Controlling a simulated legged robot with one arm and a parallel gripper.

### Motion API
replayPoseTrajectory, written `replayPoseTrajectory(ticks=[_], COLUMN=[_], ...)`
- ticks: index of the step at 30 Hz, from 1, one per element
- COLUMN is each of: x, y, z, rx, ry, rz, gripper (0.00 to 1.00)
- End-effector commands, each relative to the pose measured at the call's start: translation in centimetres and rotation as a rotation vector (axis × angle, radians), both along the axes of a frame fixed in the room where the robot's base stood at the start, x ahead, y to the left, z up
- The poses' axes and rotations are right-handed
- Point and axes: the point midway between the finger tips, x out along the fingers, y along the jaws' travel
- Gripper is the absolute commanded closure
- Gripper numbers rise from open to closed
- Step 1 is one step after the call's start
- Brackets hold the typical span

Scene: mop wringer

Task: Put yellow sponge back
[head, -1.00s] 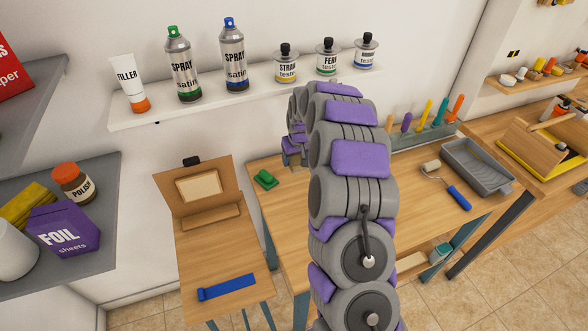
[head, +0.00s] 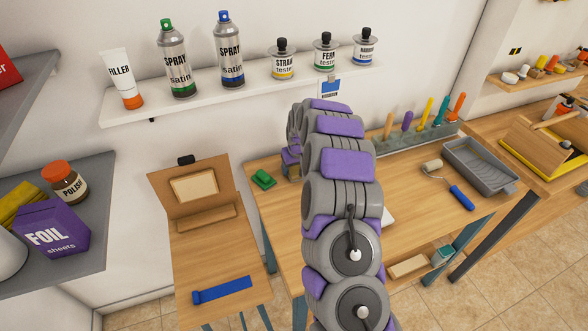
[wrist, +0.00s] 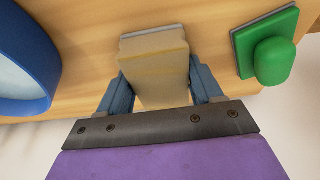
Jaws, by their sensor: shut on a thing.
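The yellow sponge (wrist: 152,60) is a tan-yellow block with a pale grey layer at its far end, in the wrist view. My gripper (wrist: 160,80) is shut on it, with one blue finger on each side. The sponge is just over or touching the wooden worktop (wrist: 215,20); I cannot tell which.
A green block with a knob (wrist: 272,55) lies right of the sponge; it also shows in the head view (head: 263,180). A blue round rim (wrist: 30,65) is at left. The shelf (head: 200,93) holds cans. A roller (head: 447,185) and grey tray (head: 480,165) lie right.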

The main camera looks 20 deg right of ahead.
Motion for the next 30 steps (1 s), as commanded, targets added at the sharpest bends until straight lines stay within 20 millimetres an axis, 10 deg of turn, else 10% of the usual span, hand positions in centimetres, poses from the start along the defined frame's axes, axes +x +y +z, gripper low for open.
replayPoseTrajectory(ticks=[7, 8, 15, 30], x=[-0.05, -0.04, -0.03, -0.01], y=[0.22, 0.26, 0.37, 0.24], z=[-0.12, -0.12, -0.18, -0.27], rx=[-0.002, -0.002, -0.003, -0.001], ry=[0.002, 0.002, 0.003, 0.004], rz=[-0.001, 0.0, 0.0, 0.0], gripper=[0.69, 0.33, 0.1, 0.09])
